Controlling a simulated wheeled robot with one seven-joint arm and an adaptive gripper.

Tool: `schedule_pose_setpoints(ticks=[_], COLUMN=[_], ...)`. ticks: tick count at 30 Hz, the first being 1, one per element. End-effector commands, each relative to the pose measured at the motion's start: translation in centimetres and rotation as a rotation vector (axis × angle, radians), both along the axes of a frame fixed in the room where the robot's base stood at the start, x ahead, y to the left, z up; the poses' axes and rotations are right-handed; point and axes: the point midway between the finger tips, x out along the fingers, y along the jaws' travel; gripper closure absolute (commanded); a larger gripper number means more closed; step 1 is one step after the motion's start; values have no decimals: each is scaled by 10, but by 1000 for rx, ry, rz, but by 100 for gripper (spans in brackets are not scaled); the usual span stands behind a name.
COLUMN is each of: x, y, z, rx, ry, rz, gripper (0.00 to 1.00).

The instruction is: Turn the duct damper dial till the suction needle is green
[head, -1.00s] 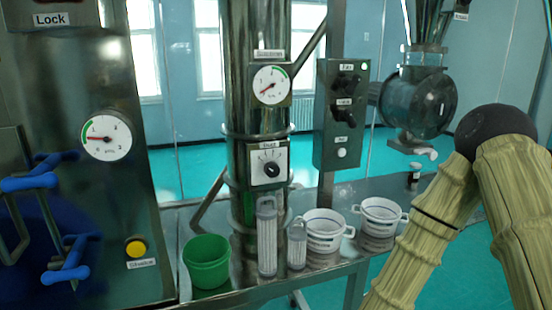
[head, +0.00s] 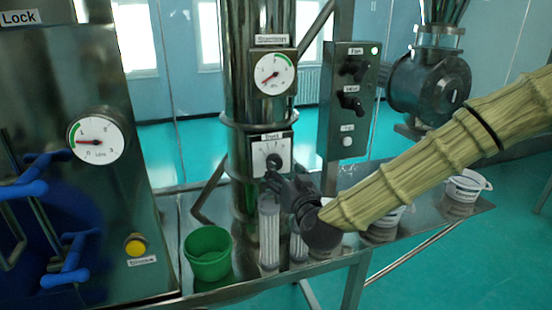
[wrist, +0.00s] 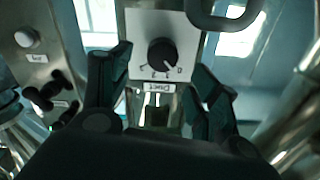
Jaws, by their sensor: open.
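The duct damper dial (head: 273,161) is a black knob on a white plate labelled Duct, on the steel duct. In the wrist view the dial (wrist: 161,54) sits between and ahead of my open fingers. My gripper (head: 278,182) is just below and in front of the dial; in the wrist view my gripper (wrist: 163,75) has its fingers spread wide and empty. I cannot tell that either finger touches the knob. The suction gauge (head: 270,73) is above the dial; its red needle points to the lower left, away from the green arc at the upper right.
A control box (head: 347,100) with black knobs stands right of the duct. A green cup (head: 208,254), clear cylinders (head: 269,235) and white sieve pots (head: 463,188) stand on the steel bench below. A second gauge (head: 96,136) is on the left cabinet.

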Motion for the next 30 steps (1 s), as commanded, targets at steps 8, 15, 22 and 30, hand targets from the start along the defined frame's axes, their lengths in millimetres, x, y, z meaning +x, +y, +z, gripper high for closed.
schedule_pose_setpoints(ticks=[8, 15, 22, 30], x=[39, 61, 67, 67], y=[14, 23, 25, 24], z=[2, 1, -1, -1], rx=[0, 0, -1, -1], ry=[3, 1, 2, 2], rz=[2, 3, 4, 4], gripper=[39, 39, 39, 51])
